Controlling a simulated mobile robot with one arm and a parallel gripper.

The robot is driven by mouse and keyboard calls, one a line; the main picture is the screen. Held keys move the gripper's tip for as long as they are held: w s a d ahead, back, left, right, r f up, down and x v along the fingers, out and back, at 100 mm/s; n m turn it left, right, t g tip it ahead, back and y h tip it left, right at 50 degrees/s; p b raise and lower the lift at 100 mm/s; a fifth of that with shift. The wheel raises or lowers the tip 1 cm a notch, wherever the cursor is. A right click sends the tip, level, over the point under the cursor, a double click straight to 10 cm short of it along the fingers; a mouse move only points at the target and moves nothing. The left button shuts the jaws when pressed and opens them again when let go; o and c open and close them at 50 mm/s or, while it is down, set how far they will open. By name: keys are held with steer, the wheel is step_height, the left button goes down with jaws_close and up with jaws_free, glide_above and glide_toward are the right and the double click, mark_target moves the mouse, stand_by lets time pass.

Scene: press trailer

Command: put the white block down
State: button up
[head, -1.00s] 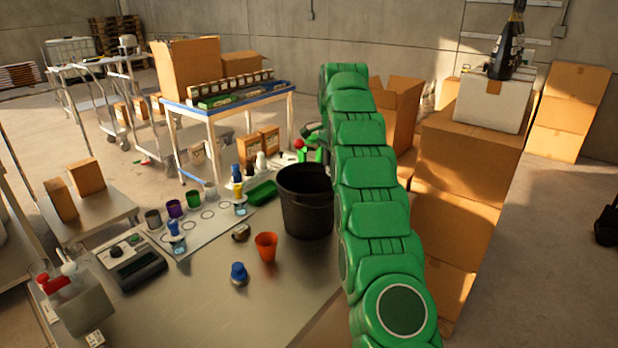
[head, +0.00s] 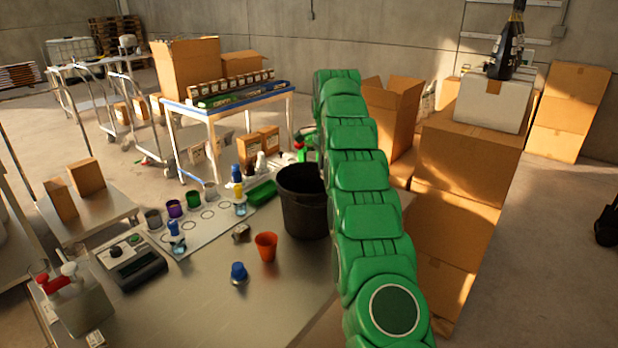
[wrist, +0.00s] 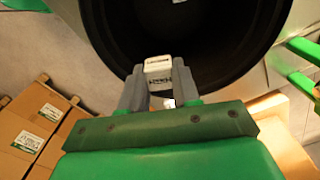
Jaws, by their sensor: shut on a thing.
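The white block (wrist: 158,68) is between the fingertips of my gripper (wrist: 158,80) in the wrist view, with dark marks on its near face. My gripper is shut on it. Block and fingertips show against the dark inside of the black bin (wrist: 100,35), near its rim; I cannot tell how high above the bin they are. In the head view the black bin (head: 303,215) stands at the table's right side. There my green arm reaches past the bin's right side, and the block and fingertips are hidden.
An orange cup (head: 266,247), a blue-topped item (head: 238,272) and a green tray (head: 260,193) are near the bin on the metal table (head: 210,310). Stacked cardboard boxes (head: 465,180) stand right of my arm. Cardboard boxes (wrist: 40,120) also show at left in the wrist view.

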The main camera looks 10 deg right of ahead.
steer(key=shift+w+a+f, duration=0.15)
steer(key=shift+a+f, duration=0.35)
steer(key=shift+f, duration=2.5)
steer(key=shift+w+a+f, duration=0.2)
steer(key=shift+a+f, duration=0.35)
steer(key=shift+f, duration=2.5)
steer(key=shift+w+a+f, duration=0.15)
steer(key=shift+a+f, duration=0.35)
steer(key=shift+f, duration=2.5)
steer(key=shift+f, duration=0.1)
steer(key=o, duration=1)
step_height(320, 180, up, 12)
steer(key=shift+r, duration=0.1)
